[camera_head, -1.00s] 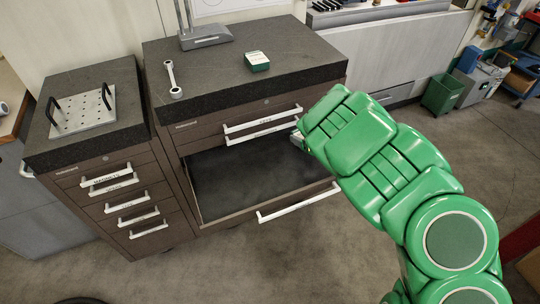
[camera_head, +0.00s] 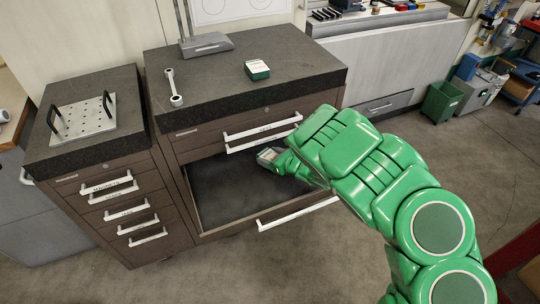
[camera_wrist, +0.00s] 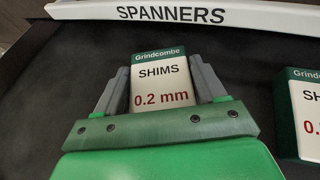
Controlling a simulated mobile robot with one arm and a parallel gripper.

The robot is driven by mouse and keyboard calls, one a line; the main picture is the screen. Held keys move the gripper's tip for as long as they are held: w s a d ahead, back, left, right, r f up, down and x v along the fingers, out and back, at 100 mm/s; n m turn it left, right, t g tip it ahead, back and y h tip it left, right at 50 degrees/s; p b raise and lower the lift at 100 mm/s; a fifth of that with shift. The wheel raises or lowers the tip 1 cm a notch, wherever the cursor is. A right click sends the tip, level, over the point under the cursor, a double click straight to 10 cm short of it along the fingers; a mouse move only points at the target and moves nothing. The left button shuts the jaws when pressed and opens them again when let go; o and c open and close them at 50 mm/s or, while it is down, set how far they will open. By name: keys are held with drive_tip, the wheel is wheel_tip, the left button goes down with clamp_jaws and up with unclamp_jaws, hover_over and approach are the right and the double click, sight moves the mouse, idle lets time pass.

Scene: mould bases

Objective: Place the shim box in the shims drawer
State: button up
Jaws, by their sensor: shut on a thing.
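My gripper (camera_wrist: 160,90) is shut on a shim box (camera_wrist: 158,72), green and white, marked "SHIMS 0.2 mm". In the head view my gripper (camera_head: 272,156) is over the back part of the open drawer (camera_head: 222,192), a wide dark-lined drawer in the brown cabinet. I cannot tell whether the held box touches the drawer floor. A second similar box (camera_wrist: 308,110) shows to the right of the held one in the wrist view, partly cut off; my arm hides that spot in the head view. The open drawer's label is not readable.
A handle (camera_wrist: 185,13) marked "SPANNERS" runs just above the open drawer. A smaller drawer cabinet (camera_head: 120,195) stands at left. The drawer's left part is clear.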

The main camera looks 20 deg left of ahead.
drive_tip(key=shift+f, duration=0.35)
drive_tip(key=shift+f, duration=0.15)
drive_tip(key=o, duration=1.2)
drive_tip(key=shift+r, duration=0.2)
drive_tip(key=shift+v, duration=6)
drive_tip(key=shift+s, duration=0.1)
